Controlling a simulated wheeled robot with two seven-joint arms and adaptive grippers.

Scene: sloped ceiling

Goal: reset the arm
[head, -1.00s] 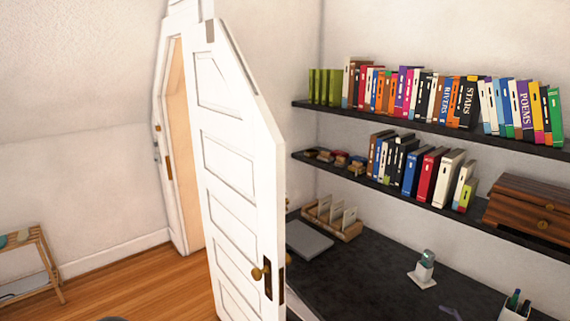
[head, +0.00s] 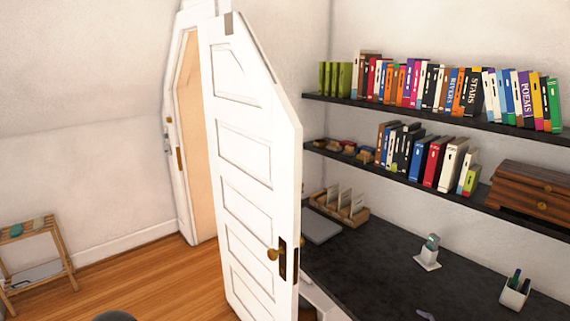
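Neither of my grippers shows in the head view, so their state is hidden. A small dark rounded shape (head: 115,316) shows at the bottom edge, left of the door; I cannot tell what it is. A white panelled door (head: 245,170) stands swung open in the middle of the view. Its brass knob (head: 273,254) is on the right side of its face. Behind it is an angled white door frame around a lit opening (head: 199,140).
A black desk (head: 385,265) at right holds a closed grey laptop (head: 321,227), a card organiser (head: 345,210), a small white stand (head: 428,254) and a pen cup (head: 514,293). Shelves (head: 430,120) of books hang above. A wooden rack (head: 38,262) stands left. Bare wooden floor (head: 150,280) lies between.

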